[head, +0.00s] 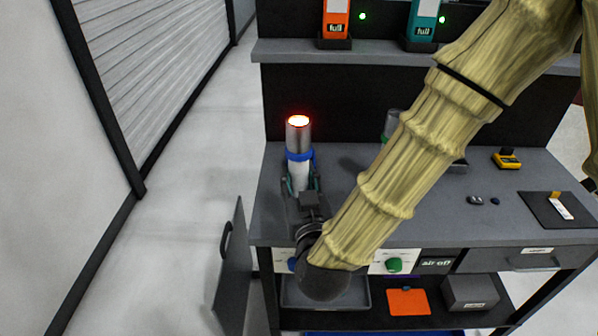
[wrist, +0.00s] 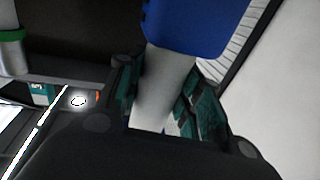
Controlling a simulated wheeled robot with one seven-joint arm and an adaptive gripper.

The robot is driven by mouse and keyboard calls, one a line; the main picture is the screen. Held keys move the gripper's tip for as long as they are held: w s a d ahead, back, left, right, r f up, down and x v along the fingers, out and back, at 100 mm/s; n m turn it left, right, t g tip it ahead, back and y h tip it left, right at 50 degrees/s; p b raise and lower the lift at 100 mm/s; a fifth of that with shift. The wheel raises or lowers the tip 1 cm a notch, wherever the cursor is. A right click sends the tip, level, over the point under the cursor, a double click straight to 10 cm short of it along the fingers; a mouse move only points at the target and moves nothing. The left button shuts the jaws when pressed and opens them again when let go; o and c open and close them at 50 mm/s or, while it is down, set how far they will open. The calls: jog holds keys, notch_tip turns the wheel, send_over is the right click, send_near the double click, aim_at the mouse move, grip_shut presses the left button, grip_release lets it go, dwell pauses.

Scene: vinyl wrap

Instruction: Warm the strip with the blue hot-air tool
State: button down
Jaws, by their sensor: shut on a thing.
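The blue hot-air tool (head: 298,158) is a silver cylinder with a blue band. It stands upright at the left of the bench, and its top end glows orange-red. My gripper (head: 302,186) is shut around its pale lower body, below the band. In the wrist view the tool's pale body (wrist: 165,85) lies between my gripper's teal pads (wrist: 160,98). Whether its lower end touches the bench is hidden. A small white strip with an orange end (head: 562,207) lies on a dark mat (head: 540,209) at the bench's right.
A green-banded tool (head: 391,124) stands partly behind my arm. A yellow device (head: 507,159) and small dark items (head: 476,200) lie on the bench (head: 440,218). Blue and green knobs (head: 394,265), an "air off" panel (head: 436,263) and an open door (head: 233,268) are at the front.

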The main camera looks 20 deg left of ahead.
jog(key=shift+a+v, duration=0.15)
jog(key=shift+v, duration=0.7)
jog(key=shift+a+v, duration=0.15)
jog(key=shift+v, duration=0.75)
jog(key=shift+s+d+r, duration=0.1)
jog(key=shift+s+r, duration=0.15)
jog(key=shift+s, duration=0.2)
jog(key=p, duration=0.9)
send_near(296, 184)
jog(key=shift+w+a+f, duration=0.15)
jog(key=shift+w+a, duration=0.85)
jog(key=shift+a, duration=0.1)
jog(key=shift+f, duration=0.1)
